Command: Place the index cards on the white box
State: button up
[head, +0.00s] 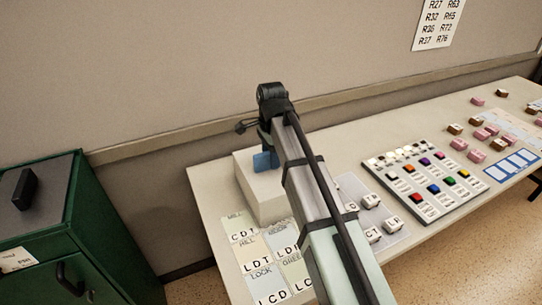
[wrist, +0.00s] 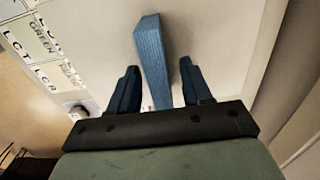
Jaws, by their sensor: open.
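The white box (head: 262,203) stands near the left end of the long table, by the wall. A narrow blue block with fine lines, which looks like the stack of index cards (wrist: 151,48), is upright between my fingers in the wrist view. Gaps show on both sides of it. My gripper (wrist: 157,85) is open, with dark blue fingers. In the head view my gripper (head: 266,158) is over the top of the white box; blue shows there, but cards and fingers are hard to tell apart. My arm hides part of the table.
Lettered cards (head: 262,262) lie in front of the box. A panel of coloured buttons (head: 428,185) and several small pink and brown blocks (head: 487,132) are to the right. A green cabinet (head: 75,215) stands left of the table. The wall is close behind.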

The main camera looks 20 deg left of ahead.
notch_tip(320, 180, up, 12)
dwell(0.6)
jog(key=shift+d, duration=0.1)
